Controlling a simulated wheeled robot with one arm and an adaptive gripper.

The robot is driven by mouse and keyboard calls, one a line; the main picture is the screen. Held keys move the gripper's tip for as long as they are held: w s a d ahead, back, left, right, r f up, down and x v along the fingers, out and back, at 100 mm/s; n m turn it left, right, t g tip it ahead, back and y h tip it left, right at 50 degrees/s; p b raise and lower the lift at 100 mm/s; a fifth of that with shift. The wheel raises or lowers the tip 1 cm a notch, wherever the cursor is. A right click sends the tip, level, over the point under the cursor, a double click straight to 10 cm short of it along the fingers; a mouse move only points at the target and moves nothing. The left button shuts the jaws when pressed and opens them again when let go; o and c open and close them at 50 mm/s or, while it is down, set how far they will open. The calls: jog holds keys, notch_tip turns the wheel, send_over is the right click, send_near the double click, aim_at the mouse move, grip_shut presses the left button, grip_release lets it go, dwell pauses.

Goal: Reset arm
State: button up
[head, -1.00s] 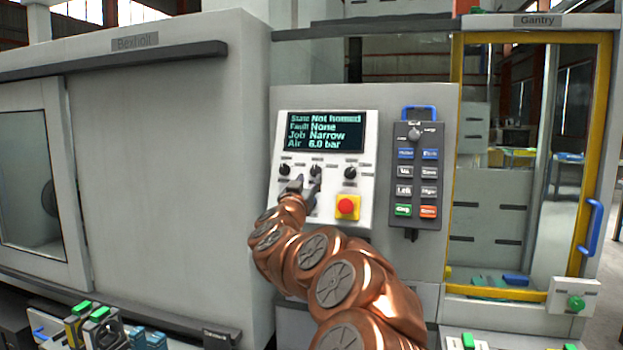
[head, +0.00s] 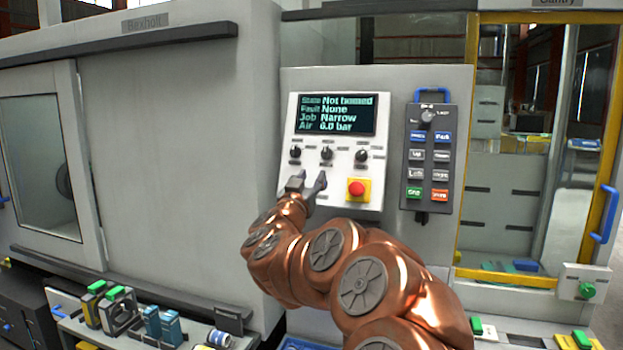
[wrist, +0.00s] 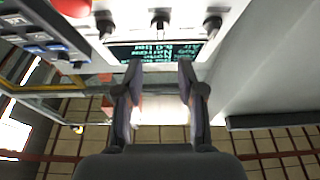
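My copper-coloured arm reaches up to the control panel (head: 305,118), and my gripper (head: 307,182) is just below its row of three black knobs. In the wrist view my gripper (wrist: 160,72) has its two dark fingers apart with nothing between them. The middle knob (head: 327,153) is above the fingertips and apart from them. The panel's screen (head: 337,115) reads State Not homed, Fault None, Job Narrow, Air 6.0 bar. It shows upside down in the wrist view (wrist: 155,51).
A red stop button (head: 356,188) on a yellow base is close to the gripper's right. A pendant (head: 428,157) with coloured buttons hangs further right. The yellow-framed gantry door (head: 470,120) is beyond it. Tools stand on a low shelf (head: 180,345) at the lower left.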

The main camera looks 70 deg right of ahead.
dwell(0.4)
jog(key=w+a+f+n+t+y, duration=0.2)
jog(key=w+a+n+t+y, duration=0.3)
jog(key=w+a, duration=0.45)
jog(key=w+a+f+n+t+y, duration=0.2)
jog(key=w+a+n+t+y, duration=0.2)
jog(key=w+a+t, duration=0.5)
jog(key=w+a+f+n+g+y, duration=0.25)
jog(key=a+f+y, duration=0.3)
jog(key=a, duration=0.55)
jog(key=w+a+f+n+g+y, duration=0.1)
jog(key=w+a+f+n+y, duration=0.2)
jog(key=a+f+y, duration=0.5)
jog(key=s+a+f+n+g, duration=0.1)
jog(key=s+a+f+g, duration=0.35)
jog(key=s+a, duration=0.3)
jog(key=s+a+f+n+g, duration=0.1)
jog(key=s+a+f+g, duration=0.2)
jog(key=s+a+f, duration=0.45)
jog(key=s+a+f+g, duration=0.1)
jog(key=s+g, duration=0.2)
jog(key=s, duration=0.6)
jog(key=s+a+f+g+h, duration=0.1)
jog(key=s+g, duration=0.3)
jog(key=s, duration=0.5)
jog(key=shift+f+p, duration=0.35)
jog(key=shift+f, duration=0.05)
